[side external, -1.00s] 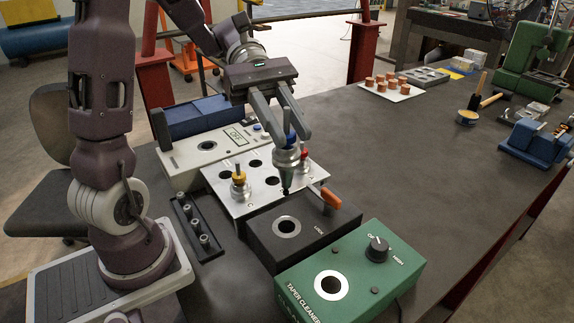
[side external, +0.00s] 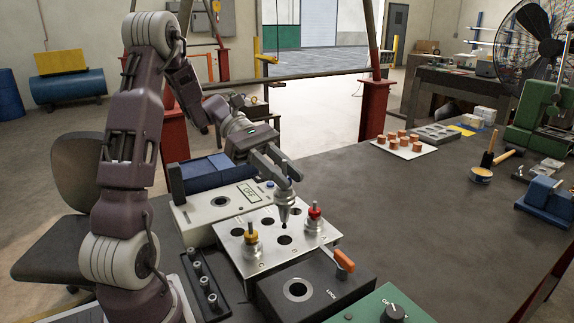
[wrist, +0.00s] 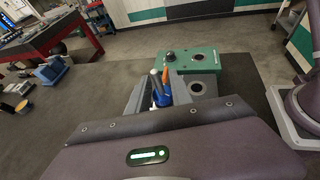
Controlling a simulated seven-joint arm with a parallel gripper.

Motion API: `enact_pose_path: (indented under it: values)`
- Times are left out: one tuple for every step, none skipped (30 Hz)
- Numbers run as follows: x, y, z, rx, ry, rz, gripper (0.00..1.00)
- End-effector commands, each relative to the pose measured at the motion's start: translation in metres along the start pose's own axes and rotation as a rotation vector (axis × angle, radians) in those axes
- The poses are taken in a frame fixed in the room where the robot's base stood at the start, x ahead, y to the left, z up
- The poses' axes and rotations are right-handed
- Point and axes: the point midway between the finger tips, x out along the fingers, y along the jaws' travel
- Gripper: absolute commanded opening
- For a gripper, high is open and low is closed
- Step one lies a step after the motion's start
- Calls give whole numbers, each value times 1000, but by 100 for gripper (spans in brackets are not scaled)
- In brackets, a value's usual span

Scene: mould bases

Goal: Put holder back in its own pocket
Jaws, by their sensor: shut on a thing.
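My gripper (side external: 276,165) is shut on a holder (side external: 284,205) with a grey metal body and a tapered lower end. In the wrist view the holder's blue collar (wrist: 163,99) shows between the fingers. The holder hangs roughly upright over the silver pocket plate (side external: 245,262), its tip just above the plate in the picture. An empty pocket (side external: 284,240) shows just below the tip, and another empty pocket (side external: 267,222) lies behind to the left. I cannot tell whether the tip is centred over a pocket. A yellow-collared holder (side external: 251,243) and a red-collared holder (side external: 315,217) stand in the plate.
In front is a black block (side external: 318,297) with a round socket and an orange lever (side external: 344,260). The green taper cleaner (side external: 375,305) is nearer still. A pale box marked OFF (side external: 190,222) is behind the plate. A dark strip with several posts (side external: 207,285) lies left.

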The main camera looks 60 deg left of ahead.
Motion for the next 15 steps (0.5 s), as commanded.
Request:
enact_pose_path:
  values:
    - [2,0,-4,-3,-4,-1,0]
    - [4,0,-8,-3,-4,-1,0]
    - [5,0,-12,-2,-4,-1,0]
    - [7,0,-15,-3,-4,-1,0]
    - [8,0,-18,-3,-4,-2,0]
    - [10,0,-22,-2,-4,-2,0]
    - [11,0,-25,-2,-3,-1,0]
    - [12,0,-28,-2,-3,-1,0]
    - [14,0,-32,-2,-4,-2,0]
    - [15,-1,-35,-2,-4,-2,0]
    - [17,-1,-38,-2,-4,-2,0]
    - [18,-1,-42,-2,-4,-2,0]
    - [20,-1,-45,-2,-4,-3,0]
    - [21,-1,-48,-2,-4,-2,0]
    - [23,-1,-53,-2,-3,-2,0]
